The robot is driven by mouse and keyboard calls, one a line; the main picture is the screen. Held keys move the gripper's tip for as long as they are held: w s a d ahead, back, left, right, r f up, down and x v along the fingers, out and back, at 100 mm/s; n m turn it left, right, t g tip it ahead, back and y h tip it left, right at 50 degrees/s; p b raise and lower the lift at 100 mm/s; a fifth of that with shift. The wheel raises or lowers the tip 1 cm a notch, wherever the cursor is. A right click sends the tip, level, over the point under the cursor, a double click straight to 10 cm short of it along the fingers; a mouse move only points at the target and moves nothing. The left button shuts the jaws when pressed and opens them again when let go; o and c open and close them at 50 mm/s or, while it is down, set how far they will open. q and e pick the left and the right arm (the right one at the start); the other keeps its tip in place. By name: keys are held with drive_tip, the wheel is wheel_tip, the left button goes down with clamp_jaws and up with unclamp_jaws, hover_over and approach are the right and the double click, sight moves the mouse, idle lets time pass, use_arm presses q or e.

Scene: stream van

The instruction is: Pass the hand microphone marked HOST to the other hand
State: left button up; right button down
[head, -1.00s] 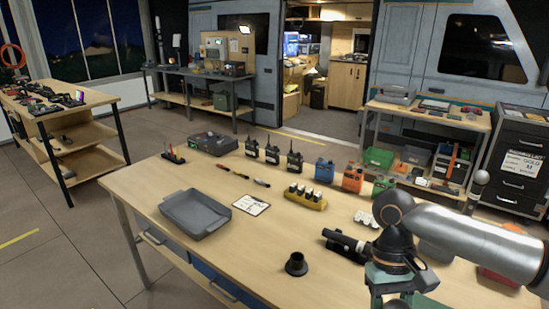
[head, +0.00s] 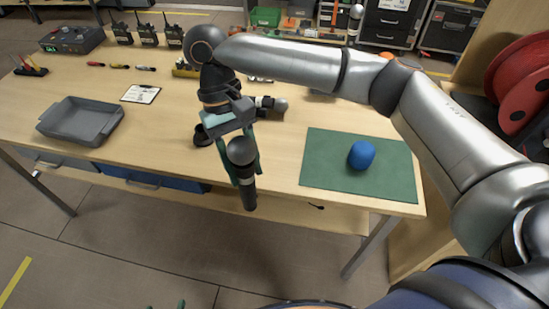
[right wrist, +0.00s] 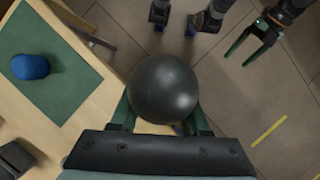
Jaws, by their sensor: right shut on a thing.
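A hand microphone with a dark round head (head: 241,151) and dark handle hangs upright in my right gripper (head: 243,168), just off the table's front edge. The green fingers are shut on it. No HOST marking is readable. In the right wrist view the ball head (right wrist: 164,88) hides the handle, between the fingers of my right gripper (right wrist: 162,122). My left gripper (right wrist: 253,48) shows there at upper right, open and empty, apart from the microphone. In the head view only green tips (head: 181,303) show at the bottom edge.
Another dark microphone (head: 272,103) lies on the wooden table (head: 285,137), partly behind my right gripper. A black stand (head: 202,136) is left of the gripper. A blue rounded piece (head: 361,154) sits on a green mat (head: 318,170). A grey tray (head: 82,122) is left. Floor in front is clear.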

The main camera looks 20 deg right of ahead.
drive_tip(key=w+a+r+n, duration=0.1)
drive_tip(key=w+a+r, duration=0.15)
drive_tip(key=a, duration=1.25)
use_arm(q)
drive_tip(key=shift+c, duration=0.5)
drive_tip(key=w+d+r+m+t+h, duration=0.1)
drive_tip(key=w+d+r+h, duration=0.25)
drive_tip(key=w+r, duration=0.75)
drive_tip(key=w+d+r+m+h, duration=0.1)
drive_tip(key=w+d+r+h, duration=0.25)
drive_tip(key=w+r, duration=0.8)
drive_tip(key=s+d+r+m+g+h, duration=0.25)
drive_tip(key=s+r+m, duration=0.35)
drive_tip(key=r, duration=0.7)
drive_tip(key=s+d+r+m+g+h, duration=0.1)
drive_tip(key=s+d+r+m+g, duration=0.25)
drive_tip(key=s+r, duration=0.65)
drive_tip(key=w+d+f, duration=0.2)
drive_tip(key=w+d, duration=0.3)
drive_tip(key=d, duration=0.5)
drive_tip(key=shift+w+f, duration=0.25)
drive_tip(key=shift+w, duration=0.15)
use_arm(e)
drive_tip(key=d+r, duration=1.3)
drive_tip(key=r, duration=0.1)
drive_tip(key=shift+d, duration=0.15)
use_arm(q)
drive_tip(key=shift+m, duration=0.25)
